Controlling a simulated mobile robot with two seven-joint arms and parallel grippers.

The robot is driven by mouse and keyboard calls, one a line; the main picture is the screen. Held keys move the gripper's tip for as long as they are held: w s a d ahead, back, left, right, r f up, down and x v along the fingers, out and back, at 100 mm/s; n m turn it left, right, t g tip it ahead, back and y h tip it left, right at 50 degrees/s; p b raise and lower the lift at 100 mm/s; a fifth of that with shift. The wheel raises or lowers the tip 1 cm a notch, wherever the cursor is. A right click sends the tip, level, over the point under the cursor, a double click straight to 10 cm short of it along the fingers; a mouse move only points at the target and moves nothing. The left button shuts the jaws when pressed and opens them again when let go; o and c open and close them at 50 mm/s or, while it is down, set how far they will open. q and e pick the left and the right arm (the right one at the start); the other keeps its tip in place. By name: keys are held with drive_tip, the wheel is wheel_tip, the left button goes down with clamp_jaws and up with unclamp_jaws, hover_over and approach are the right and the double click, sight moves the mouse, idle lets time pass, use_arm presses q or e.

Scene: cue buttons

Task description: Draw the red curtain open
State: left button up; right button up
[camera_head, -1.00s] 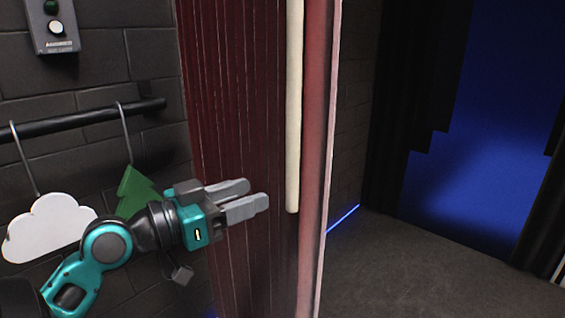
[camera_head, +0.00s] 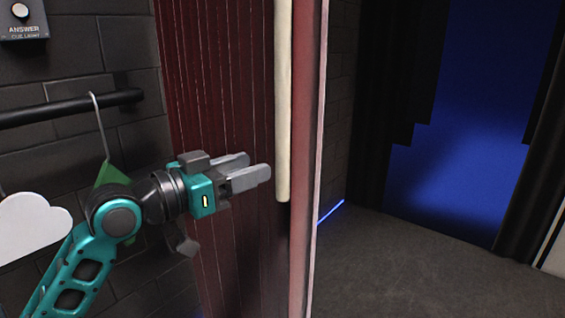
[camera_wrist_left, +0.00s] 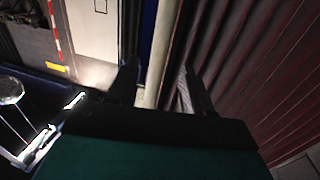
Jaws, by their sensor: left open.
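The red curtain (camera_head: 222,75) hangs in dark red folds in the middle of the head view, with a lighter pinkish leading edge (camera_head: 309,120). A cream vertical rod (camera_head: 283,110) hangs near that edge and ends at about gripper height. My left gripper (camera_head: 258,168) is open and empty, in front of the curtain and just left of the rod's lower end. In the left wrist view the curtain (camera_wrist_left: 285,75) fills the right side, and a pale vertical strip, likely the rod (camera_wrist_left: 162,50), shows between the fingers (camera_wrist_left: 158,88). I cannot tell whether they touch it. My right gripper is not in view.
A white cloud cutout (camera_head: 30,228) and a mostly hidden green tree cutout (camera_head: 112,175) hang from a black rail (camera_head: 70,107) at left. A control box (camera_head: 22,18) is on the brick wall. Right of the curtain are open floor (camera_head: 420,265) and black drapes (camera_head: 395,90).

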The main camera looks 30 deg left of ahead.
sight(277, 158)
use_arm(q)
drive_tip(key=p+x, duration=0.1)
drive_tip(key=x, duration=0.7)
drive_tip(key=shift+w, duration=0.1)
clamp_jaws()
idle(0.5)
